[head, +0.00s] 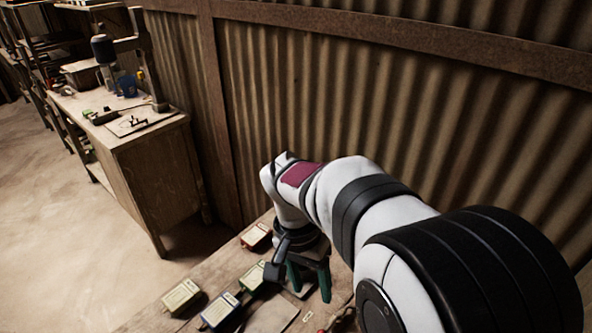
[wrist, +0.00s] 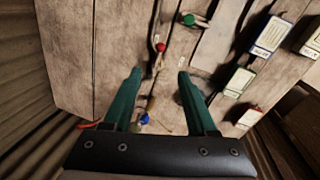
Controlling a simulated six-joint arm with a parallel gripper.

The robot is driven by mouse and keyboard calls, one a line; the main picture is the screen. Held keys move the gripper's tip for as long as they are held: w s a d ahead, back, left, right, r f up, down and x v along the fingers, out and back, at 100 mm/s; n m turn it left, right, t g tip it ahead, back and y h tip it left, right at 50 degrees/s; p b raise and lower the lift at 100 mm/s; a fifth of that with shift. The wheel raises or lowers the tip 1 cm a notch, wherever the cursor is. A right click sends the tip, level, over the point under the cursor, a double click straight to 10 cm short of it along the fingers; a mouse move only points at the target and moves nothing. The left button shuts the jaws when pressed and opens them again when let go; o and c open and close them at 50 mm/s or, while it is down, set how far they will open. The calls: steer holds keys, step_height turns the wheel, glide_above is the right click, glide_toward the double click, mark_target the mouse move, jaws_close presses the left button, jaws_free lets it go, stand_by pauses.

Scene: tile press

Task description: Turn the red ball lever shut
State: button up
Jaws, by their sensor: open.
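The red ball (wrist: 161,47) of the lever shows in the wrist view, near the top centre, on the plank table. A thin stem seems to run up from it; which way the lever is turned is too small to tell. My gripper (wrist: 158,72) is open, with its two green fingers pointing toward the table and nothing seen between the tips. The ball lies just beyond the fingertips in the picture, apart from them. In the head view my gripper (head: 309,287) hangs over the table, and I cannot clearly make out the red ball there.
A green ball (wrist: 189,19) and a blue ball (wrist: 144,118) sit near the red one. Several small labelled boxes stand to the side, including a blue-edged box (head: 220,311) and a red-edged box (head: 255,236). A corrugated wall (head: 300,90) rises behind the table.

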mark_target(321, 332)
steer(key=f, duration=0.5)
steer(key=s+d+f, duration=0.1)
steer(key=f, duration=0.4)
steer(key=d+f, duration=0.1)
steer(key=f, duration=0.4)
steer(key=shift+s+d+f, duration=0.2)
steer(key=shift+f, duration=0.15)
jaws_close()
steer(key=shift+r, duration=0.1)
stand_by(0.3)
